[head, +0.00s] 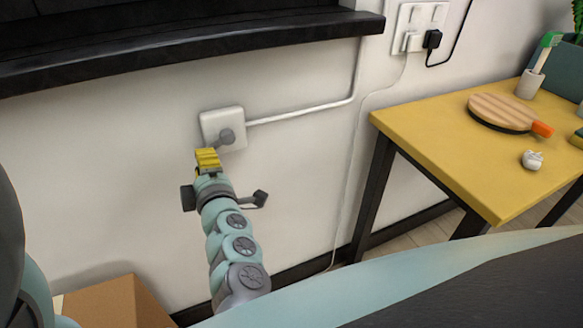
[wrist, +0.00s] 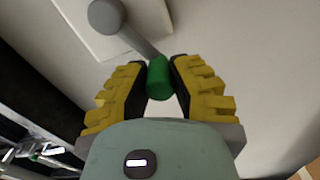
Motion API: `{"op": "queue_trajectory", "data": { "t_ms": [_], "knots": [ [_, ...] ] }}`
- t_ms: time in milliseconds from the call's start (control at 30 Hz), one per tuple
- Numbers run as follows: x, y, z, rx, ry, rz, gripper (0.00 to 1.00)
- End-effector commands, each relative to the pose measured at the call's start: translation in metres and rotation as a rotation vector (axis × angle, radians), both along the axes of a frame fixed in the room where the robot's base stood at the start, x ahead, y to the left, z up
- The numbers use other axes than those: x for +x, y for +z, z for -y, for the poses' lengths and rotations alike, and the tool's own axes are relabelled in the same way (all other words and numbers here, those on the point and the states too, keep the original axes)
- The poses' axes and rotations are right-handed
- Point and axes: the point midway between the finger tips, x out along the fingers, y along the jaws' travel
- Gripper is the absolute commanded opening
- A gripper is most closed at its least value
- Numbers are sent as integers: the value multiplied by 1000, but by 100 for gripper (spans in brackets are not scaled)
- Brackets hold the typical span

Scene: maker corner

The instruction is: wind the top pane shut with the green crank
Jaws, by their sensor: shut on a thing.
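The crank's green knob (wrist: 159,77) sits between the two yellow-padded fingers of my gripper (wrist: 159,85) in the wrist view, and the fingers are shut on it. A grey crank arm (wrist: 130,33) runs from the knob up and left to a dark round hub (wrist: 106,15). In the head view the hub (head: 227,136) is on a white wall box (head: 222,127), and my gripper (head: 207,158) is just below it, hiding the green knob. The top pane cannot be made out; only the dark window sill (head: 200,45) shows above.
A white conduit (head: 310,112) runs right from the box and up the wall. A yellow table (head: 430,135) at right holds a round wooden board (head: 503,111) and small items. A cardboard box (head: 118,303) stands at lower left. A socket plate (head: 420,22) is at upper right.

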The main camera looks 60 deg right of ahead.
Motion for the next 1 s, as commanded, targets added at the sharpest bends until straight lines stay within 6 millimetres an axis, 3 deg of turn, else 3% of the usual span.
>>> {"op": "queue_trajectory", "data": {
  "t_ms": [100, 500, 1000],
  "knots": [
    [-3, -11, 4, -85, -5, -53, 0],
    [-8, -20, 11, -279, -6, -175, 0],
    [-10, -21, 14, -325, -7, -204, 0]
  ]
}}
